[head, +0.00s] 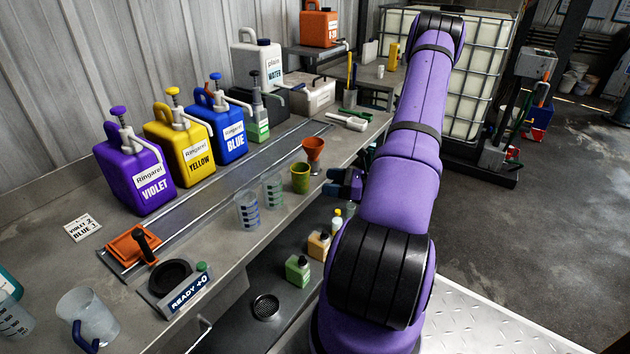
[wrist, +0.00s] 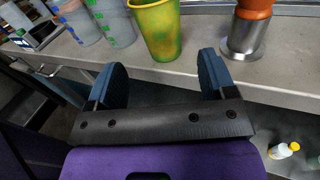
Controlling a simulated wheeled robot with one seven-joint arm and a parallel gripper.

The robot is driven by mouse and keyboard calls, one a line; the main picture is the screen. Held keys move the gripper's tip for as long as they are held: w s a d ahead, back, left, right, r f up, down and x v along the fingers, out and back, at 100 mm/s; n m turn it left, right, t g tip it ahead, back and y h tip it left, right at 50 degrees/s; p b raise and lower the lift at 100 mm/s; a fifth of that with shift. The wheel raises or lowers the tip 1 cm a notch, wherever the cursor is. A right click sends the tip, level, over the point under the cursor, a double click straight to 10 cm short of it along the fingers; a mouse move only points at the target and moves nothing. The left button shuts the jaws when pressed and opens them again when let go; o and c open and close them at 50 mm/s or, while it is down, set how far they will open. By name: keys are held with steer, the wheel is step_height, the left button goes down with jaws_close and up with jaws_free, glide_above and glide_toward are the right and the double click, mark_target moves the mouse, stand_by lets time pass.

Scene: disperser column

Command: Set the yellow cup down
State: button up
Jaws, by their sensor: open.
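The yellow cup (head: 300,178), yellow-green and smeared, stands upright on the grey bench (head: 238,226) near its front edge. It also shows at the top of the wrist view (wrist: 158,30). My gripper (wrist: 160,75) is open and empty. Its two blue fingers are apart, with the cup just beyond them and no finger touching it. In the head view my gripper (head: 345,182) is right of the cup, off the bench edge, partly hidden by my purple arm.
Clear measuring cups (head: 272,190) stand left of the cup. An orange funnel on a metal holder (head: 314,152) stands behind it. Violet (head: 135,170), yellow and blue jugs line the wall. Small bottles (head: 298,270) stand on a lower shelf.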

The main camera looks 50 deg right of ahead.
steer(key=w+a+r+n+g+y, duration=0.2)
steer(key=w+a+r+n+g, duration=0.1)
steer(key=a+r+n+g, duration=1.55)
steer(key=s+a+r+n+t+h, duration=0.8)
steer(key=s+a+r+n+h, duration=0.2)
steer(key=s+a+r+n, duration=0.2)
steer(key=s+a+r, duration=0.2)
steer(key=a+r, duration=0.2)
steer(key=r, duration=0.2)
steer(key=shift+s+a+r, duration=0.2)
steer(key=shift+r, duration=0.15)
